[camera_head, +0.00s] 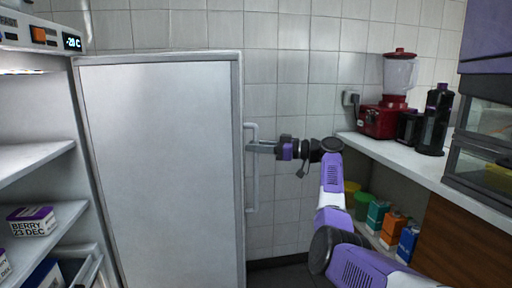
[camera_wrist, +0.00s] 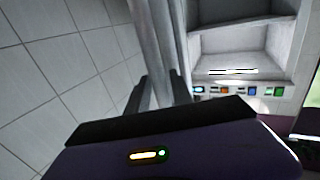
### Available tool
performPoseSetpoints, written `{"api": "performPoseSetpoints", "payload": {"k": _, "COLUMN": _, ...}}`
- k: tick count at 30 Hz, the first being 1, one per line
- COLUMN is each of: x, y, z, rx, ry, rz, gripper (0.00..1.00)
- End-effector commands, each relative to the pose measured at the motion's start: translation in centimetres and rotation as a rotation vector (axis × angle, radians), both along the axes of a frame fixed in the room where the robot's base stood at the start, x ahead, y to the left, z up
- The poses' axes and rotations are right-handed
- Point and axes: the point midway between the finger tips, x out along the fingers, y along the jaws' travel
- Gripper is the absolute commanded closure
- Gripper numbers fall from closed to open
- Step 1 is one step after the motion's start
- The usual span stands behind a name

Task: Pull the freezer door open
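The freezer door (camera_head: 165,160) is swung wide open in the head view, with the freezer's interior (camera_head: 30,130) exposed to its left. A vertical bar handle (camera_head: 252,190) is on the door's right edge. My gripper (camera_head: 258,147) is at the upper part of this handle. In the wrist view, the fingers of my gripper (camera_wrist: 158,92) lie on either side of the handle bar (camera_wrist: 152,35), close against it, and look shut on it. The fingertips' exact contact is partly hidden.
At right, a counter (camera_head: 420,165) carries a red blender (camera_head: 385,118) and a black appliance (camera_head: 434,122). Coloured cartons (camera_head: 393,226) stand below it. A tiled wall (camera_head: 290,70) is behind the door.

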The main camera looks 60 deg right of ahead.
Motion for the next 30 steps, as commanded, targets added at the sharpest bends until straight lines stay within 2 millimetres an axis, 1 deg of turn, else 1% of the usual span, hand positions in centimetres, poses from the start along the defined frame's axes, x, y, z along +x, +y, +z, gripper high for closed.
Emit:
{"api": "performPoseSetpoints", "payload": {"k": 7, "x": -0.1, "y": 0.0, "z": 0.1, "rx": -0.001, "ry": -0.002, "rz": 0.0, "gripper": 0.73}}
{"api": "performPoseSetpoints", "payload": {"k": 10, "x": -0.6, "y": -0.2, "z": 0.2, "rx": -0.001, "ry": -0.002, "rz": -0.001, "gripper": 0.73}}
{"api": "performPoseSetpoints", "payload": {"k": 14, "x": -2.2, "y": -0.5, "z": 0.3, "rx": -0.001, "ry": -0.002, "rz": -0.002, "gripper": 0.73}}
{"api": "performPoseSetpoints", "payload": {"k": 21, "x": -6.0, "y": -1.3, "z": 0.2, "rx": 0.0, "ry": -0.001, "rz": -0.002, "gripper": 0.73}}
{"api": "performPoseSetpoints", "payload": {"k": 25, "x": -7.2, "y": -1.5, "z": 0.1, "rx": 0.0, "ry": -0.001, "rz": 0.0, "gripper": 0.73}}
{"api": "performPoseSetpoints", "payload": {"k": 30, "x": -7.7, "y": -1.6, "z": 0.1, "rx": 0.0, "ry": -0.001, "rz": 0.0, "gripper": 0.73}}
